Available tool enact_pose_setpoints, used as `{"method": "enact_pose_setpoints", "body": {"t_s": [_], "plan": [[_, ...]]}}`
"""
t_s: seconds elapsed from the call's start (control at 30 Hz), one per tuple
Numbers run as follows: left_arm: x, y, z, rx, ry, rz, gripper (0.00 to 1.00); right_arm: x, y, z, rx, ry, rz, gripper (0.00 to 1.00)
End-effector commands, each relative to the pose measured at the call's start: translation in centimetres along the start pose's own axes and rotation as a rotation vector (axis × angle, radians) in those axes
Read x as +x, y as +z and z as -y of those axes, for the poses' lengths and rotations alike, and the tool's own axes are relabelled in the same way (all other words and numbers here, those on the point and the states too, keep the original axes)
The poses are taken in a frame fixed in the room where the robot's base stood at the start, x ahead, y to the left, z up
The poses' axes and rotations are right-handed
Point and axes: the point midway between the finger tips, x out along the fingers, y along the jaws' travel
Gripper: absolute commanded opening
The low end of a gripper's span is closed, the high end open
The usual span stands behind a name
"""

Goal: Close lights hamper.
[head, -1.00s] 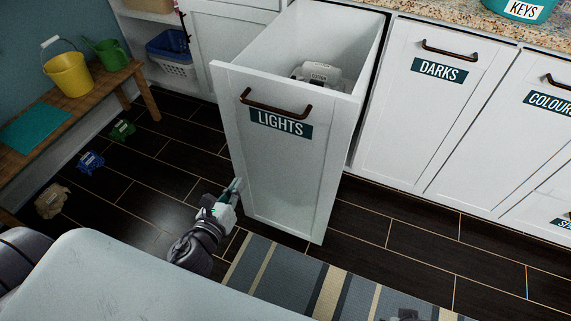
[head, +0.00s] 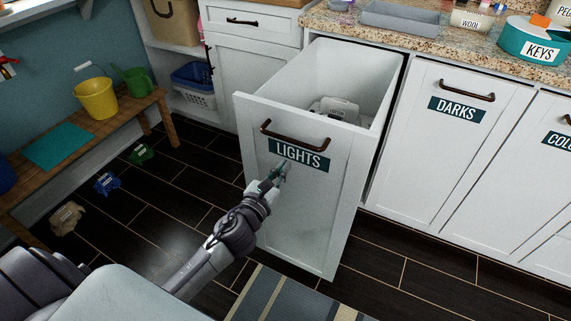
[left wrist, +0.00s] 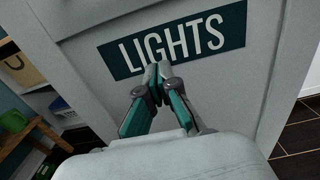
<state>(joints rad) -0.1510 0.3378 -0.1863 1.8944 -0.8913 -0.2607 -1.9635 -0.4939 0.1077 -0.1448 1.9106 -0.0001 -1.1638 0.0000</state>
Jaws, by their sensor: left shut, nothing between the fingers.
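The lights hamper (head: 302,215) is a tall white pull-out drawer with a dark bar handle (head: 295,135) and a teal LIGHTS label (head: 305,158). It stands pulled well out from the cabinet row, with a white labelled bundle (head: 333,108) inside. My left gripper (head: 282,172) is shut and empty, its tips at the front panel by the label's lower left edge. In the left wrist view the fingertips (left wrist: 157,72) overlap the lower edge of the LIGHTS label (left wrist: 215,30); I cannot tell whether they touch the panel. My right gripper is not in view.
The darks hamper (head: 440,135) is shut, flush to the right. A wooden bench (head: 90,125) with a yellow bucket (head: 97,97) stands at the left. Bundles lie on the dark floor beside it. A striped rug (head: 275,298) lies in front.

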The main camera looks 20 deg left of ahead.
Motion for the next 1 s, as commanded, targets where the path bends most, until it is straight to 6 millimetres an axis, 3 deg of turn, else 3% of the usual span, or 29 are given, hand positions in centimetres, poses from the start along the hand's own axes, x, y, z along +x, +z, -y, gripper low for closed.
{"method": "enact_pose_setpoints", "body": {"t_s": [0.2,0.67,0.87,1.0], "plan": [[1.5,-0.1,0.0,-0.001,0.0,-0.001,0.0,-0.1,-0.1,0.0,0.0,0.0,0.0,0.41],[1.9,0.0,0.0,-0.001,0.0,0.0,0.0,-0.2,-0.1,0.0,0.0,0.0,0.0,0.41],[4.0,0.1,0.0,0.001,0.0,0.002,0.0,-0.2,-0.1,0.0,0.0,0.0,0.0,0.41],[6.9,0.1,-0.1,0.002,0.001,0.003,0.0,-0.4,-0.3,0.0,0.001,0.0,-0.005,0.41]]}}
